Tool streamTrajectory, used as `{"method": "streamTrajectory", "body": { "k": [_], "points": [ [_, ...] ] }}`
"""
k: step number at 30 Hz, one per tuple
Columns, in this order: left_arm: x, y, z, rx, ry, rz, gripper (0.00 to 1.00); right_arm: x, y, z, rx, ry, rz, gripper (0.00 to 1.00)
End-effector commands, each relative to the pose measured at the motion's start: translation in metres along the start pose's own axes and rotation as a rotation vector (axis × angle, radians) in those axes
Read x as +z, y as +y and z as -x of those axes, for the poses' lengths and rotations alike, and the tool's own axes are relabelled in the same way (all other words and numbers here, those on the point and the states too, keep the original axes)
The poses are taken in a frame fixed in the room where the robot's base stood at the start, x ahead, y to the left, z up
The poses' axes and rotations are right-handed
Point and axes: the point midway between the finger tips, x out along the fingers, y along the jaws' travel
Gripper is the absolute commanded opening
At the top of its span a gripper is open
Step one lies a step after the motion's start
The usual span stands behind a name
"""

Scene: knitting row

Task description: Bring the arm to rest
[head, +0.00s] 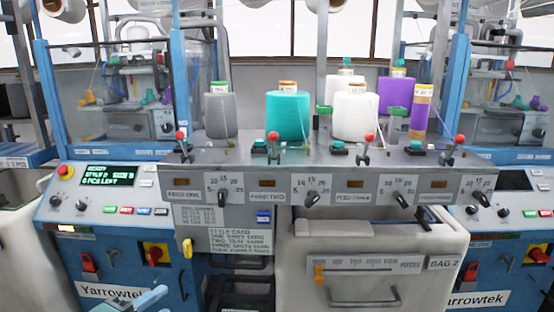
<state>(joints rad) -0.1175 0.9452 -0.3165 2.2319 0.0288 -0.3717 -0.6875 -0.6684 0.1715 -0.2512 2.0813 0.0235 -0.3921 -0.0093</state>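My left gripper (148,298) shows only in part, at the bottom edge left of centre, as a pale blue shape. It is in front of the lower blue panel of the left knitting machine (115,235), by its Yarrowtek label. Most of the gripper and its arm are cut off by the frame. I see nothing held in it, and I cannot tell whether its fingers are apart. My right gripper is not in view.
A grey yarn shelf (330,152) carries grey (221,115), teal (288,117), white (355,115) and purple cones (397,95), with red-knobbed levers along its front. Dials and a style card (240,240) are below. A pale bin (375,250) with a handle stands under the shelf.

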Motion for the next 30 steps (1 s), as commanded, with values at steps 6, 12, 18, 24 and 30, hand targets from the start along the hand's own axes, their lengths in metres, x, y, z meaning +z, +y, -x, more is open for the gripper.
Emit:
{"method": "streamTrajectory", "body": {
  "k": [6, 12, 18, 24, 30],
  "points": [
    [-0.019, 0.064, 0.004, 0.066, -0.054, 0.412, 0.36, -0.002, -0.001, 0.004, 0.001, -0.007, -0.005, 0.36],
    [-0.05, 0.135, 0.021, 0.137, -0.164, 0.878, 0.36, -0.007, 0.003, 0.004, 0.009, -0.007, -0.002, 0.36],
    [-0.092, 0.206, 0.052, 0.192, -0.337, 1.361, 0.36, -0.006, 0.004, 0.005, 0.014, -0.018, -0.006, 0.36],
    [-0.112, 0.232, 0.067, 0.204, -0.424, 1.556, 0.36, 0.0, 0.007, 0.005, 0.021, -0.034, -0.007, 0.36],
    [-0.113, 0.234, 0.067, 0.204, -0.429, 1.566, 0.36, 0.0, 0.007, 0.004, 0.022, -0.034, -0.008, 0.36]
  ]
}}
